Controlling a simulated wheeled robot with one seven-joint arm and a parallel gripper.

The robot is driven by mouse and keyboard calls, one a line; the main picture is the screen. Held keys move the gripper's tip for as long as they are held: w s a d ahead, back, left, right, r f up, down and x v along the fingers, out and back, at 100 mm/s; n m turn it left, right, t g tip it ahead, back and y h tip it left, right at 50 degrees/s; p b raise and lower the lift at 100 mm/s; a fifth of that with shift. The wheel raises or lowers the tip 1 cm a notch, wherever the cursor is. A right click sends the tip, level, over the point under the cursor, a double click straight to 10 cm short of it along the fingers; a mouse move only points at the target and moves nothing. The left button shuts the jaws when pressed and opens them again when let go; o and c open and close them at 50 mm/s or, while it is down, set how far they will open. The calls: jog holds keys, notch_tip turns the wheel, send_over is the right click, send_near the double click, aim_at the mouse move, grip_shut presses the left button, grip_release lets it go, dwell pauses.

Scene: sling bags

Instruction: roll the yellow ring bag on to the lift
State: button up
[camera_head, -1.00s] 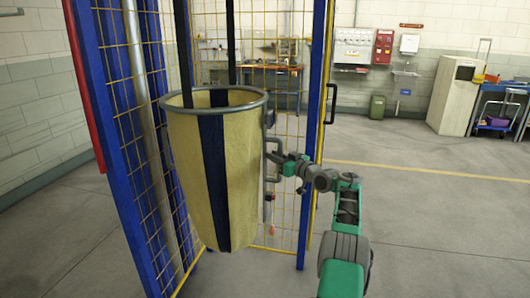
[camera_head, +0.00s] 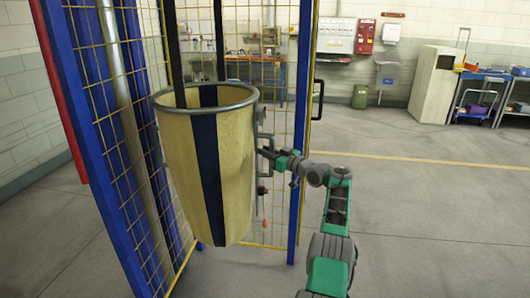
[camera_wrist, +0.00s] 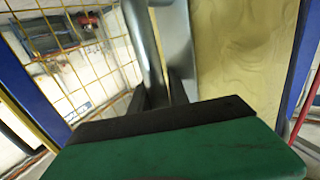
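The yellow ring bag (camera_head: 238,175) with a dark blue stripe hangs upright from dark straps by its grey metal ring (camera_head: 205,108). It hangs close to a blue-framed cage with yellow mesh (camera_head: 120,150), probably the lift; I cannot tell how far inside the bag is. My gripper (camera_head: 268,153) is at a grey handle on the bag's right side. In the wrist view, the grey handle bar (camera_wrist: 148,55) runs down between my dark fingers (camera_wrist: 160,93), which appear closed on it. Yellow cloth (camera_wrist: 240,55) is just right of the fingers.
A blue post (camera_head: 301,150) with a black pull handle (camera_head: 319,97) stands behind and right of my gripper. A round grey pole (camera_head: 122,110) is left of the bag. Open floor (camera_head: 430,225) lies to the right.

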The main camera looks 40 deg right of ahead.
jog(key=shift+o, duration=0.6)
jog(key=shift+d, duration=0.1)
jog(key=s+d+b, duration=0.1)
jog(key=s+b, duration=0.2)
jog(key=s, duration=0.4)
jog(key=shift+s, duration=0.35)
